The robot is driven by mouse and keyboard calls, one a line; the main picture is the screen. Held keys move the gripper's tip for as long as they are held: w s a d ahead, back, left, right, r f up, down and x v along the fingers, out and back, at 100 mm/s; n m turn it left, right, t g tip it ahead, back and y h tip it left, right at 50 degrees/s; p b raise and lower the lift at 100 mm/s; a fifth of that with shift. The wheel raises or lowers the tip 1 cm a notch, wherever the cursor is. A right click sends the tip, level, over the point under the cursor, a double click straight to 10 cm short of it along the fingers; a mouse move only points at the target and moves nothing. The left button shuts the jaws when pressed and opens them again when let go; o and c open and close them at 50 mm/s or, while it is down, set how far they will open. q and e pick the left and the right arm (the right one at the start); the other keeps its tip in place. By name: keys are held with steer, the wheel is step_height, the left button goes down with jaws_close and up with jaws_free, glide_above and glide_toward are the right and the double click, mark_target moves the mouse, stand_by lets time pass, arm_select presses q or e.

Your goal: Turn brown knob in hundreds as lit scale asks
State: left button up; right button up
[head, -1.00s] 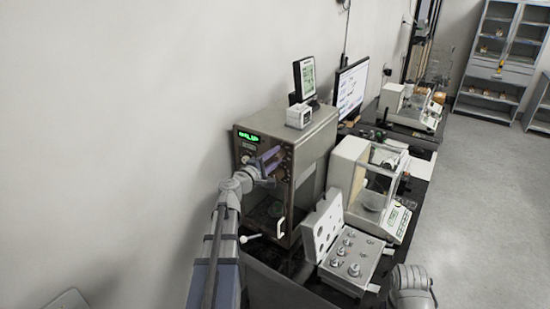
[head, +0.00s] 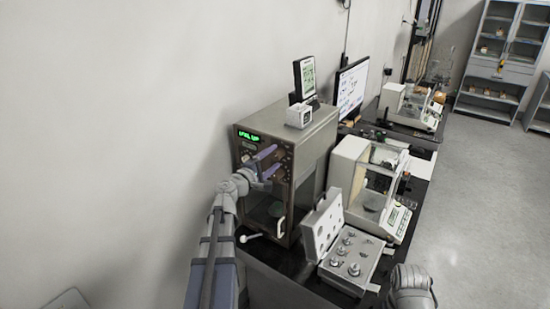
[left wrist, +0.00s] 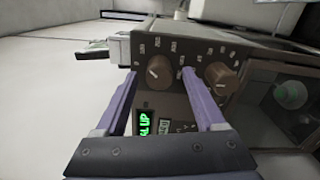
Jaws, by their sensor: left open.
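A metal-cased scale (head: 318,140) has a green lit display (head: 249,136); in the left wrist view the display (left wrist: 145,122) ends in "UP", its full text cut off by a finger. Two brown knobs with printed marks around them are on its front panel. One knob (left wrist: 158,71) lies between my left gripper's fingers, the other knob (left wrist: 221,76) just right of them. My left gripper (left wrist: 160,78) is open, its fingers at either side of the first knob; I cannot tell whether they touch it. In the head view the left gripper (head: 268,163) is at the panel. My right gripper is out of view.
Below the knobs is a glass chamber door with a white handle (head: 280,227). An open weight case (head: 345,275) and a glass-sided balance (head: 350,165) stand to the right. A small white box (head: 299,115) sits on the scale. A plain wall (head: 110,130) is at left.

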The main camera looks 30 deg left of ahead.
arm_select(q)
steer(key=s, duration=0.6)
steer(key=shift+a, duration=0.25)
stand_by(1.1)
steer(key=shift+w+d+f+n, duration=0.1)
steer(key=shift+w+d+n, duration=0.05)
steer(key=shift+w+n, duration=2.15)
steer(key=shift+w+d+n, duration=0.1)
steer(key=shift+w+n, duration=1.65)
steer(key=shift+n, duration=1.05)
steer(key=shift+c, duration=0.4)
jaws_close()
